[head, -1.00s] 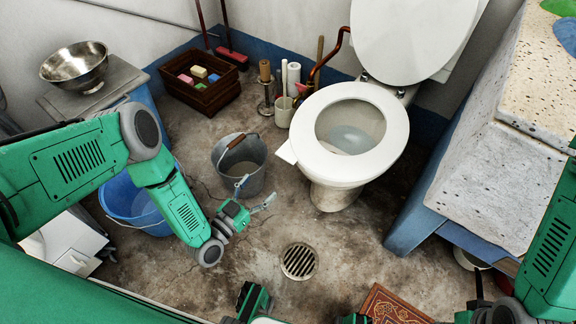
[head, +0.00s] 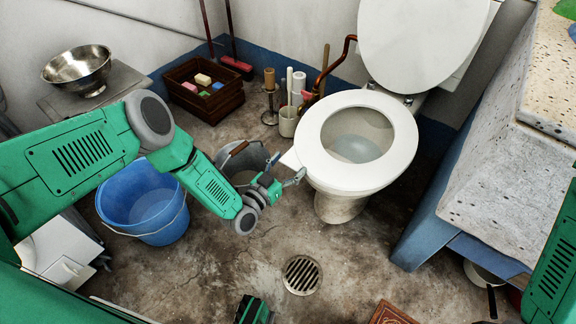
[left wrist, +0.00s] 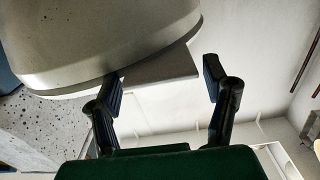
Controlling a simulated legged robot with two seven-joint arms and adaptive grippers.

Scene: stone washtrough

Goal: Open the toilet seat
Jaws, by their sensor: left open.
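The white toilet (head: 341,205) stands at upper centre in the head view. Its seat ring (head: 400,150) lies flat on the bowl, and its lid (head: 415,45) stands raised behind it. A pale flat tab (head: 289,158) juts from the ring's left side. My left gripper (head: 289,170) is open at this tab, just left of the seat. In the left wrist view the tab (left wrist: 158,72) shows between the spread fingers (left wrist: 160,78), below the rounded seat edge (left wrist: 100,45). I cannot tell whether a finger touches it.
A grey bucket (head: 240,160) stands behind my left forearm, and a blue bucket (head: 145,205) stands left of it. Brushes and a cup (head: 288,121) are beside the toilet. A stone trough (head: 500,170) bounds the right. Floor around the drain (head: 301,275) is clear.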

